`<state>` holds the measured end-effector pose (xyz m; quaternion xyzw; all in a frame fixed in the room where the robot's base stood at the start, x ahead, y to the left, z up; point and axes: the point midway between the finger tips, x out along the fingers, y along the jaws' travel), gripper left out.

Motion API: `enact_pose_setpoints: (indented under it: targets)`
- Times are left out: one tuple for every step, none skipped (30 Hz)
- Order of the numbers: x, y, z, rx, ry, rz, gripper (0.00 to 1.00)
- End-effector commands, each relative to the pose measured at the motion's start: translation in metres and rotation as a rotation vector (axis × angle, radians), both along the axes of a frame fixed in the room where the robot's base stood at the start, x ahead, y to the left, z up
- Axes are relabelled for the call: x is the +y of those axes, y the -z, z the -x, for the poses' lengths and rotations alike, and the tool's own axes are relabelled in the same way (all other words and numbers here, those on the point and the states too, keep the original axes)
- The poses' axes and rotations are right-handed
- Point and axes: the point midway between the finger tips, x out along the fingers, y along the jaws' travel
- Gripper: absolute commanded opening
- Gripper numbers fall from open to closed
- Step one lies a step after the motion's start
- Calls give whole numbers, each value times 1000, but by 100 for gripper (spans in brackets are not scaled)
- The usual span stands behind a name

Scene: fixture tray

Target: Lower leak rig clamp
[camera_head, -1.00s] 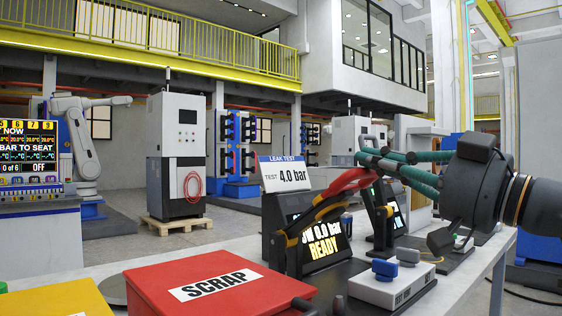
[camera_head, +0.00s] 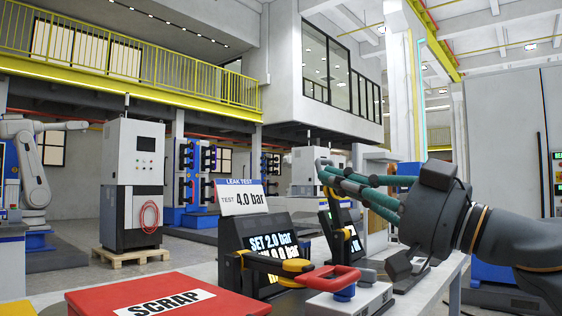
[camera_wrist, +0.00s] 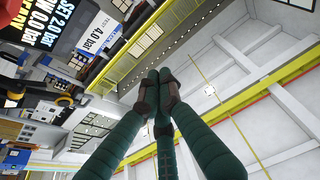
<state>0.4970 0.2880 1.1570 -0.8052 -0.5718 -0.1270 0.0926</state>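The leak rig (camera_head: 228,240) is a black console with a lit screen reading "SET 2.0 bar" and a 4.0 bar sign on top; it also shows at the upper left of the wrist view (camera_wrist: 62,40). Its clamp has a black and yellow arm and a red loop handle (camera_head: 320,284).
A red scrap box (camera_head: 90,297) stands at the lower left front. A second black console (camera_head: 338,228) stands behind, close beneath my fingers. The space above the rig is open.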

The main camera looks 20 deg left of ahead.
Motion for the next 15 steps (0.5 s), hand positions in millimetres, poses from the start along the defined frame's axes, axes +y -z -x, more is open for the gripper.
enact_pose_setpoints:
  targets:
    - [-1, -17, 1, -2, 1, 0, 0]
    - [-2, -23, 1, -3, 1, 0, 0]
    - [-3, -32, 1, -4, 1, 0, 0]
    - [-4, -38, 2, -2, 0, 0, 0]
    - [-10, -17, 2, 0, 3, 1, 0]
    - [-17, -2, 5, 0, 3, 1, 0]
    - [-21, 4, 7, 1, 3, 0, 0]
    - [-26, 9, 9, 0, 3, 0, 0]
    - [-32, 16, 10, 1, 4, 1, 0]
    - [-36, 20, 12, 1, 3, 0, 0]
    - [-40, 25, 13, 1, 3, 0, 0]
    - [-45, 30, 15, 0, 2, 1, 0]
    - [-48, 34, 16, 1, 2, 1, 0]
    - [-51, 37, 17, 1, 2, 0, 0]
    - [-54, 40, 19, 0, 1, 0, 0]
